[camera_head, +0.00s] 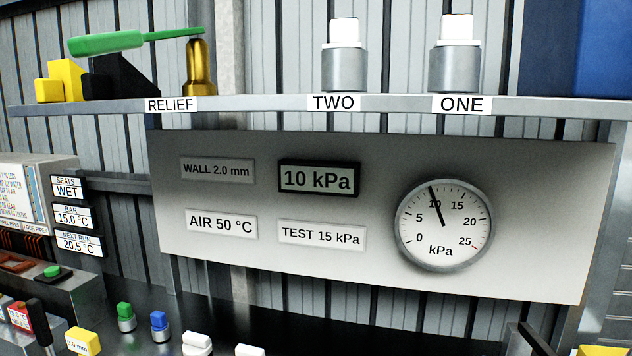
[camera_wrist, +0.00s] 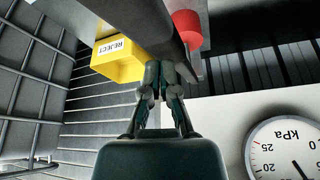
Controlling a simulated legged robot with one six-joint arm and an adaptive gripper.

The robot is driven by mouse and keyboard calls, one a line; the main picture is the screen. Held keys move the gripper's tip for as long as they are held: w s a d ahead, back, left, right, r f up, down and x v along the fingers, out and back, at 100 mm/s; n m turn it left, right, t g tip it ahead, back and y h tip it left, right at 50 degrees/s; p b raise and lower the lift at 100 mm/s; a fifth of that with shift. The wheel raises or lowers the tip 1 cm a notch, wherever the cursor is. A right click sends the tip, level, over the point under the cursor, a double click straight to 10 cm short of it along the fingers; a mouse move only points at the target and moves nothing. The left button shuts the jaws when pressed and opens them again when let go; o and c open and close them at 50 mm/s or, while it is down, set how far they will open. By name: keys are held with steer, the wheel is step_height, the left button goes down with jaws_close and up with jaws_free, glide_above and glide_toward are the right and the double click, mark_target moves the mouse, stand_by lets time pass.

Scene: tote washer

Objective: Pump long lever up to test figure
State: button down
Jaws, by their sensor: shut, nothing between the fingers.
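The round pressure gauge (camera_head: 443,226) on the grey panel has its needle at about 10 on a kPa scale. The digital display (camera_head: 319,179) reads 10 kPa. The plate (camera_head: 322,235) beside the gauge reads TEST 15 kPa. Part of the gauge also shows upside down in the wrist view (camera_wrist: 289,150). My gripper (camera_wrist: 167,72) is shut and empty, its fingertips close to a long dark bar (camera_wrist: 150,22) that may be the lever; I cannot tell whether they touch. A dark bar end (camera_head: 535,339) shows at the head view's lower right.
A yellow REJECT bin (camera_wrist: 120,60) and a red round part (camera_wrist: 187,28) are close to my fingers. A shelf (camera_head: 400,104) above the panel holds valves TWO (camera_head: 344,68) and ONE (camera_head: 454,68) and a green-handled RELIEF lever (camera_head: 110,43). Small coloured parts stand below.

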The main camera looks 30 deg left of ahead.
stand_by(0.3)
step_height(320, 180, down, 11)
steer(key=shift+r, duration=0.2)
stand_by(1.5)
steer(key=shift+r, duration=5.3)
steer(key=shift+s, duration=0.1)
